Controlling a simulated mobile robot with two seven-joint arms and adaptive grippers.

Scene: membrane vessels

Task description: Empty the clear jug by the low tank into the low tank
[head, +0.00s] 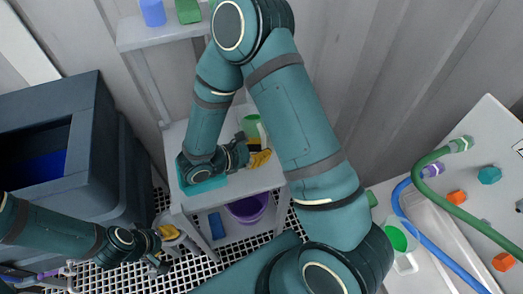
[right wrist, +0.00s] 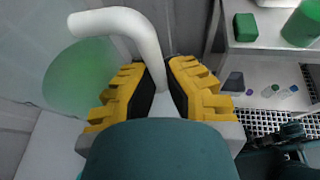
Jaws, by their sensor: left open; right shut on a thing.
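A clear jug with green liquid (head: 252,127) is at the back of the grey cart. My right gripper (head: 260,158) is shut on its pale handle; the handle (right wrist: 130,25) and green liquid (right wrist: 80,78) also show in the right wrist view. Whether the jug touches the cart top is unclear. A large dark blue-grey open tank (head: 85,125) with blue inside stands at left; I cannot tell for sure that it is the low tank. A second clear jug with green liquid (head: 402,240) stands on the white table. My left gripper (head: 162,250) is open, low between tank and cart.
The cart (head: 262,182) carries a teal tray (head: 205,184) beside my right wrist. A purple bucket (head: 248,208) and blue block (head: 217,225) are beneath. A high shelf (head: 160,30) holds a blue cup and green block. Green and blue hoses (head: 452,207) cross the white table.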

